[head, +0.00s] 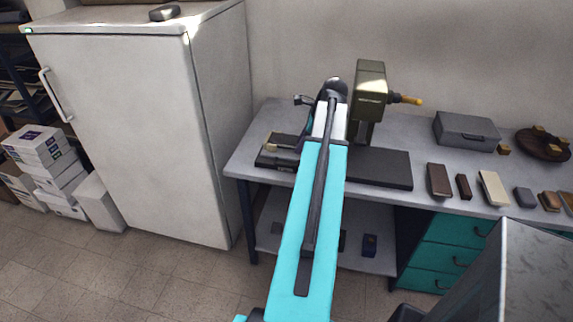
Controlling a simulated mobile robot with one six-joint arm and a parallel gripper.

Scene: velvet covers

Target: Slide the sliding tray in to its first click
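An olive-green machine (369,95) with an orange-tipped lever stands on the grey bench, on a long black base (384,168). My gripper (303,122) is at the arm's far end, above or beside the tray, mostly hidden by my wrist. Its fingers and any contact are unclear.
A white fridge (120,120) stands left of the bench (415,130). A grey case (467,132), several small blocks and a round brown board (543,146) lie on the right of the bench. A grey cabinet-like block (535,270) fills the lower right.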

